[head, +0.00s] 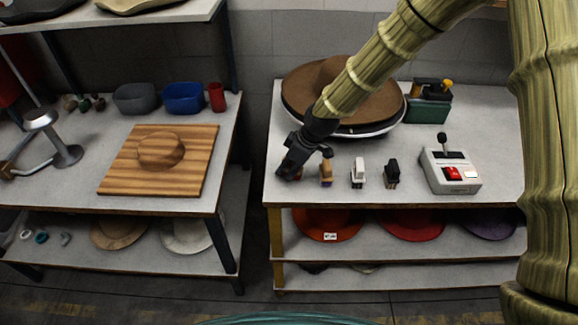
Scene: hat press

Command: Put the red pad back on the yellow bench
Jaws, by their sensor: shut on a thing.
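My gripper (291,170) is at the front left of the bench with the yellow leg (283,186), low over its top. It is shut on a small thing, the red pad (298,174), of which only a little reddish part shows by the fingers. The rest of the pad is hidden by the dark fingers. I cannot tell whether the pad touches the bench top.
To the right stand a tan pad (326,173), a white pad (358,173) and a black pad (392,174) in a row, then a control box (451,172). Behind is a press with a brown hat (385,105). A gap separates the left bench (226,160).

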